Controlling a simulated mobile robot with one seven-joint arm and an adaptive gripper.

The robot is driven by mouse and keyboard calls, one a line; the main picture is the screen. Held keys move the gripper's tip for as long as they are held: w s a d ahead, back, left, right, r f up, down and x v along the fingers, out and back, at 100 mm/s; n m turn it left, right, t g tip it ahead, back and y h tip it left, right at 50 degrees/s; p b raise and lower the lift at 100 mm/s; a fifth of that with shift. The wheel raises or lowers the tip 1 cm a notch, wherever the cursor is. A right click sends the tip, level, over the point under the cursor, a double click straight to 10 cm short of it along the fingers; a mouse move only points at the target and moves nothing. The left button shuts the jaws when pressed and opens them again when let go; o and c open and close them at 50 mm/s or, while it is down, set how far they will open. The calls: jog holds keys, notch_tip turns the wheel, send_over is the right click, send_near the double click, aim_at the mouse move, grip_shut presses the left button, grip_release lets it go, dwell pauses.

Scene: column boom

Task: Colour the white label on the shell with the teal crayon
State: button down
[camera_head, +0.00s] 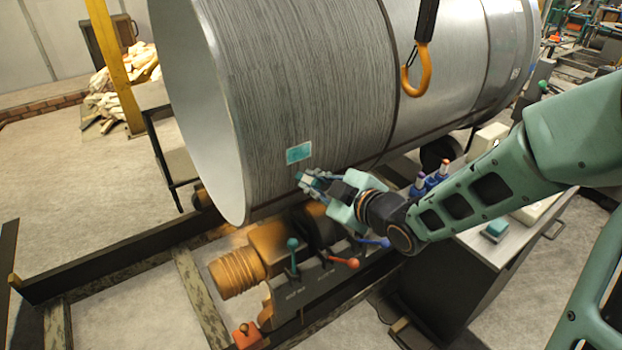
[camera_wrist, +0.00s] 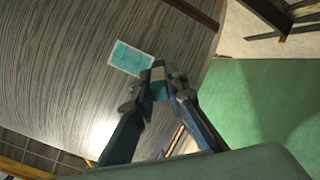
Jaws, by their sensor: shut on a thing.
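The shell (camera_head: 340,80) is a large grey metal cylinder lying on its side. Its label (camera_head: 299,153) is a small rectangle, now almost wholly teal with a thin pale edge; it also shows in the wrist view (camera_wrist: 130,57). My gripper (camera_head: 312,181) is just below and right of the label, with its fingers shut on the teal crayon (camera_wrist: 159,91). The crayon has a pale band and points toward the shell beside the label's lower right corner. I cannot tell whether its tip touches the shell. The fingers hide part of the crayon.
An orange hook (camera_head: 418,72) hangs in front of the shell, above my gripper. An orange motor (camera_head: 250,262) and levers with coloured knobs (camera_head: 340,262) lie below. Blue holders with crayon-like sticks (camera_head: 430,182) and a teal block (camera_head: 495,230) stand on the cabinet at right.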

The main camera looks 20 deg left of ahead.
jog(key=shift+d, duration=0.1)
jog(key=shift+s+d+p, duration=0.3)
jog(key=shift+s+d, duration=0.7)
jog(key=shift+d, duration=0.05)
